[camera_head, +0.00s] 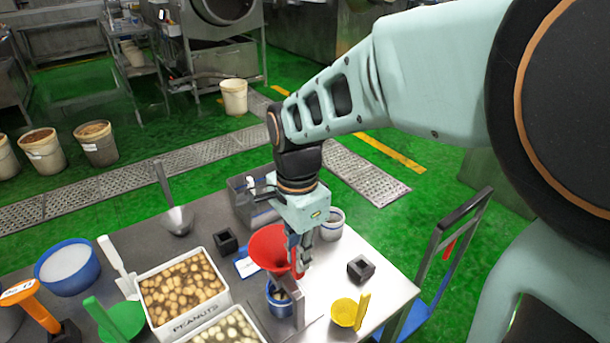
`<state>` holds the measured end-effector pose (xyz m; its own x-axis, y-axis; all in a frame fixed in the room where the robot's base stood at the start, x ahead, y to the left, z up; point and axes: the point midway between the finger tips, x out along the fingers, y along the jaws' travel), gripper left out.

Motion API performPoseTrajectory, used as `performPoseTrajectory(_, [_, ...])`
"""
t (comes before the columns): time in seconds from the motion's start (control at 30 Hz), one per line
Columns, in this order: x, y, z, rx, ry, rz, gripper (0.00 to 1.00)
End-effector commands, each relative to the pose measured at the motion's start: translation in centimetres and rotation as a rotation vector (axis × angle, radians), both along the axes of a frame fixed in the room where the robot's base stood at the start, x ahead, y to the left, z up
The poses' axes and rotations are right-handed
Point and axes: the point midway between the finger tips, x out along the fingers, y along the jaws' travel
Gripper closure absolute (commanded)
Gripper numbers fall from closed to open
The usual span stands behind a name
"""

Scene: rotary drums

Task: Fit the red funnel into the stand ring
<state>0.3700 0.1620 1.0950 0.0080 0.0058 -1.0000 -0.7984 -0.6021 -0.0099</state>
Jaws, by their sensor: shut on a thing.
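The red funnel (268,246) is in my gripper (298,268), which points down over the table. The gripper is shut on the funnel's right side, and the wide mouth of the funnel faces up and to the left. A grey stand (296,304) rises just below the gripper, with a blue-rimmed pot (279,300) beside it. The funnel's lower end and the stand ring are largely hidden by the gripper and the stand, so I cannot tell whether they touch.
A white bin of peanuts (184,290) stands left of the funnel. A yellow scoop (346,312) and a small black block (361,268) lie to the right. A grey bin (245,202) and a white pot (332,224) stand behind. A blue bowl (67,266) is at far left.

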Motion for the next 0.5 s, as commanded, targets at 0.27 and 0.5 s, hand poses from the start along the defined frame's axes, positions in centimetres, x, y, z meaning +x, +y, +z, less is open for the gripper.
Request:
performPoseTrajectory(0.27, [0.0, 0.0, -0.8, 0.0, 0.0, 0.0, 1.0])
performPoseTrajectory(0.5, [0.0, 0.0, -1.4, 0.0, 0.0, 0.0, 1.0])
